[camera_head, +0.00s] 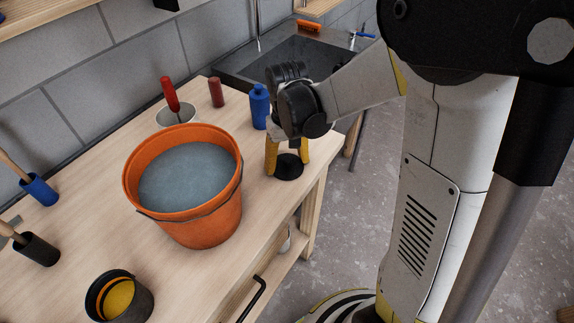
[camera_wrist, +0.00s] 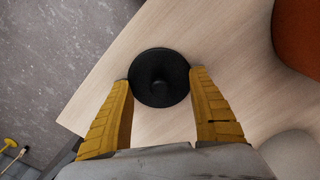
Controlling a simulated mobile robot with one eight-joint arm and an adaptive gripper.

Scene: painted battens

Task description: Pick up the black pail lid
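The black pail lid (camera_head: 289,167) is a small dark disc lying on the wooden workbench near its right edge. Whether the fingertips touch the bench is not clear.
An orange bucket (camera_head: 205,222) of grey-blue liquid stands left of the lid. A blue bottle (camera_head: 259,107), a brown cylinder (camera_head: 216,92) and a light pot (camera_head: 177,117) stand behind. A black pot (camera_head: 135,299) is at the front. The bench edge (camera_head: 313,190) is close to the lid.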

